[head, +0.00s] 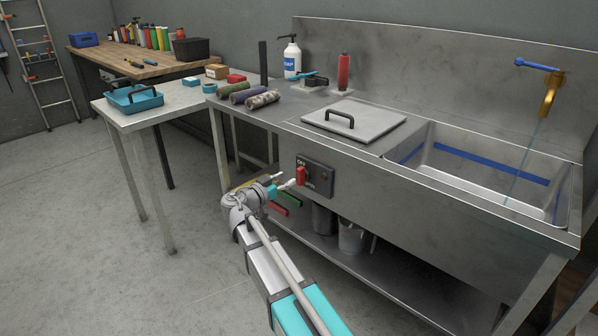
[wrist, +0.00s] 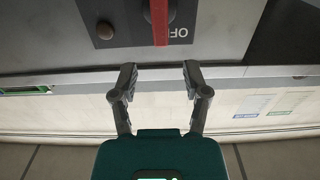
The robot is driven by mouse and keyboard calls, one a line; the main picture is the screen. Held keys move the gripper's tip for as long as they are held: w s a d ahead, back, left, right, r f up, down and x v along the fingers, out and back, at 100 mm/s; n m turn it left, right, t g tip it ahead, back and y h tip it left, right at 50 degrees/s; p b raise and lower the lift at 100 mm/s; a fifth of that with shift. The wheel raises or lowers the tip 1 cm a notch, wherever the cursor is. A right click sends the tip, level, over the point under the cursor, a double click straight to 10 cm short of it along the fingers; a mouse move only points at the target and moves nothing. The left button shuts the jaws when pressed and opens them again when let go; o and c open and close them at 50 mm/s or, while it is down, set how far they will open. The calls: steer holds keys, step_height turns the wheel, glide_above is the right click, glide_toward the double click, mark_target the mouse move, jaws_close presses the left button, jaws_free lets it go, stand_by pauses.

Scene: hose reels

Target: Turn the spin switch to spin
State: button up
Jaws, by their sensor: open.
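The spin switch is a red handle (head: 301,175) on a dark panel (head: 319,180) on the front of the steel sink unit. The handle stands upright, near the OFF label at the top; a lower label is partly hidden. In the wrist view, the picture is upside down and the red handle (wrist: 160,24) lies along the panel (wrist: 112,12), beside the word OFF. My gripper (head: 285,181) is just left of and in front of the switch. In the wrist view, my gripper (wrist: 160,68) has its fingers apart, empty, with the handle ahead between their lines; they appear not to touch it.
A brown round button (wrist: 105,30) sits on the panel. The sink basin (head: 480,185) with a running tap (head: 549,92) is to the right. A lid (head: 372,130) and rolls (head: 262,99) lie on the counter above. Buckets (head: 352,237) stand on the shelf below.

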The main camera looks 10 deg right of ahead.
mark_target(298, 172)
steer(key=x, duration=0.7)
steer(key=shift+w, duration=0.1)
jaws_close()
stand_by(0.3)
